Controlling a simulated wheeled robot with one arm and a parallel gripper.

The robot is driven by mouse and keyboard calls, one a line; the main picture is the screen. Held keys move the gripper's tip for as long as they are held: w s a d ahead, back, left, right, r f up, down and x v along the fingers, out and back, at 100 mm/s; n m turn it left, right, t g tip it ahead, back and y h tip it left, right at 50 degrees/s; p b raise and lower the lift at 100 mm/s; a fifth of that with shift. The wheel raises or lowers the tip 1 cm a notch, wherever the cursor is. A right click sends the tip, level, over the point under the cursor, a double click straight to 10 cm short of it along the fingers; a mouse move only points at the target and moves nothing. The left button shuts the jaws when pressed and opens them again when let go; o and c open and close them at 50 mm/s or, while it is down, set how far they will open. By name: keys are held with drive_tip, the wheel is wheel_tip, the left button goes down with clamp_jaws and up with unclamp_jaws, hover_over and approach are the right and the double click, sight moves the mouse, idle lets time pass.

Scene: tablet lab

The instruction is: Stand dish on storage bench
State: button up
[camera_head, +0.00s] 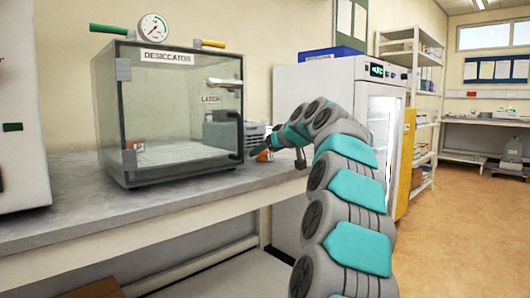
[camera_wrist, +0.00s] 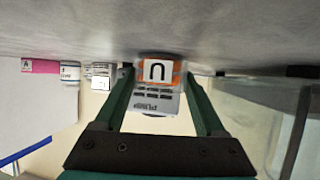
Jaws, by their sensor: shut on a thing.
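A small dish with orange sides and a white label bearing a dark letter (camera_wrist: 158,71) sits between the fingers of my gripper (camera_wrist: 162,82) in the wrist view. My gripper is shut on it. In the head view my gripper (camera_head: 262,150) is low over the near grey bench (camera_head: 170,205), right of the desiccator, and only a bit of the orange dish (camera_head: 265,156) shows. I cannot tell whether the dish touches the bench top. Another bench (camera_head: 485,121) stands at the far right; no label shows which is the storage bench.
The glass desiccator (camera_head: 170,110) is shut, with a small orange-labelled item (camera_head: 135,146) inside. A grey pump (camera_wrist: 155,104) is behind the dish. A white glass-door cabinet (camera_head: 325,90) and shelves (camera_head: 425,75) stand beyond. The floor (camera_head: 460,230) at right is clear.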

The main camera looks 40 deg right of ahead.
drive_tip(key=o, duration=1.4)
drive_tip(key=shift+c, duration=0.2)
drive_tip(key=shift+r, duration=0.2)
drive_tip(key=v, duration=1.2)
drive_tip(key=shift+f, duration=0.1)
